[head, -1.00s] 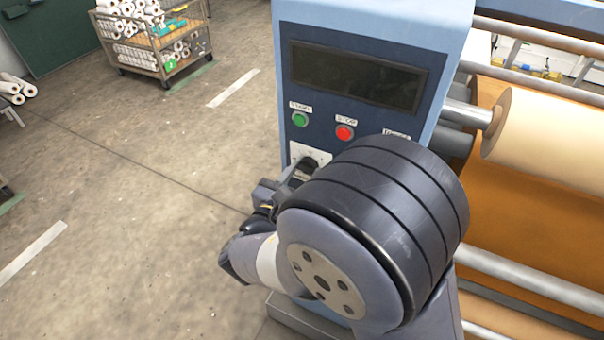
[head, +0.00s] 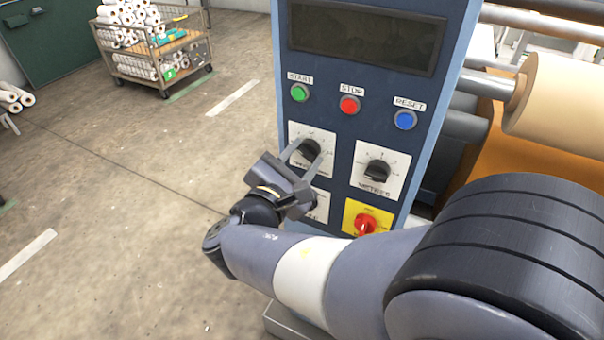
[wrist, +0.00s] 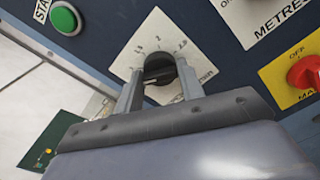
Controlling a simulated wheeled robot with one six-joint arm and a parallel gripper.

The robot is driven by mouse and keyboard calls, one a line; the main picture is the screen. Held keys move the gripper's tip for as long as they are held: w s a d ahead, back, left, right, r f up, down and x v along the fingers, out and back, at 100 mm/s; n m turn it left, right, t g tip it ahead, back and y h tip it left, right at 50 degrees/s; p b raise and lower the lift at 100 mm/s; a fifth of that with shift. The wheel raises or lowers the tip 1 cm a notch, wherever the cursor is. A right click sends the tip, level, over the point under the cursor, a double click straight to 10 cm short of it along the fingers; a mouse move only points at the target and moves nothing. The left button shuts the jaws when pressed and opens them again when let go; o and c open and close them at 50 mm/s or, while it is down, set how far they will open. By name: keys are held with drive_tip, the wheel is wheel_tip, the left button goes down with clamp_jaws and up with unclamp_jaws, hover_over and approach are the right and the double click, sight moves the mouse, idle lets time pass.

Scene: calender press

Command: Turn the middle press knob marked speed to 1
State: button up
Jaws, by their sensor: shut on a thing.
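A black rotary knob (head: 310,149) sits on a white scale plate at the upper left of the lower panel. In the wrist view the same knob (wrist: 159,67) shows numbers around it, among them a 2, and part of a label ending in "min"; the rest is covered. My gripper (head: 304,156) reaches it from the lower left, with one finger on each side. In the wrist view my gripper (wrist: 160,78) is shut on the knob. I cannot tell which number the knob points at.
To the right is a black knob marked METRES (head: 377,171). Below are a red switch (head: 366,224) on yellow and a plate mostly hidden by my gripper. Green START (head: 299,92), red STOP (head: 349,104) and blue RESET (head: 404,120) buttons sit above.

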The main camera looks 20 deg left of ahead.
drive_tip(key=shift+f+m+b, duration=0.1)
drive_tip(key=shift+m+b, duration=1.1)
drive_tip(key=shift+b, duration=0.4)
drive_tip(key=o, duration=1)
drive_tip(key=shift+s, duration=0.1)
drive_tip(key=s+b, duration=0.1)
drive_tip(key=s, duration=0.9)
drive_tip(key=shift+s+a, duration=0.35)
drive_tip(key=shift+a, duration=0.1)
drive_tip(key=shift+w, duration=0.1)
drive_tip(key=w, duration=0.7)
drive_tip(key=w+d+p, duration=0.1)
drive_tip(key=w, duration=0.2)
drive_tip(key=shift+w, duration=0.35)
